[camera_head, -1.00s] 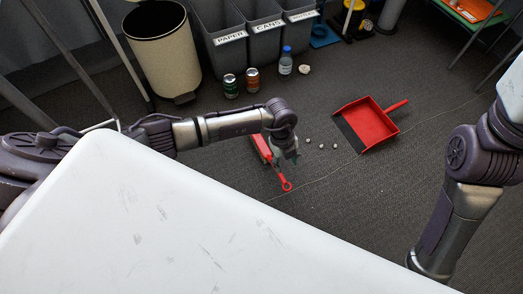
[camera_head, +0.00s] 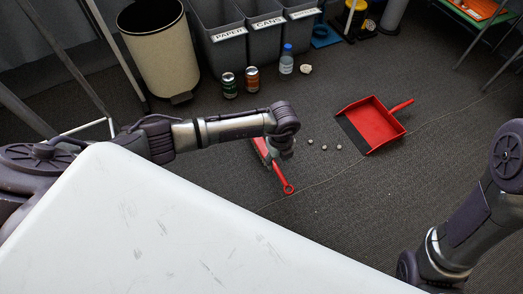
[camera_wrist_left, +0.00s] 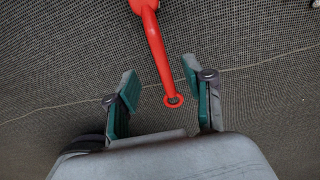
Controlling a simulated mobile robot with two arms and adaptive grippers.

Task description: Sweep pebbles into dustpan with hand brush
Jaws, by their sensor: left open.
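The red hand brush (camera_head: 277,172) lies on the dark carpet, partly hidden under my left gripper (camera_head: 282,158). In the left wrist view its red handle (camera_wrist_left: 157,50), with a ring at the end, lies between the spread green-padded fingers of my left gripper (camera_wrist_left: 157,98). The fingers are open and apart from the handle. Several small grey pebbles (camera_head: 324,147) lie on the carpet to the right of the brush. The red dustpan (camera_head: 375,123) lies further right, its dark front lip facing the pebbles and its handle pointing up and right. My right gripper is out of view.
A white tabletop (camera_head: 160,230) fills the lower left. Behind stand a beige bin (camera_head: 160,50), grey sorting bins (camera_head: 222,45), two cans (camera_head: 229,85), a bottle (camera_head: 286,60) and a crumpled white item (camera_head: 306,69). Carpet around the pebbles is clear.

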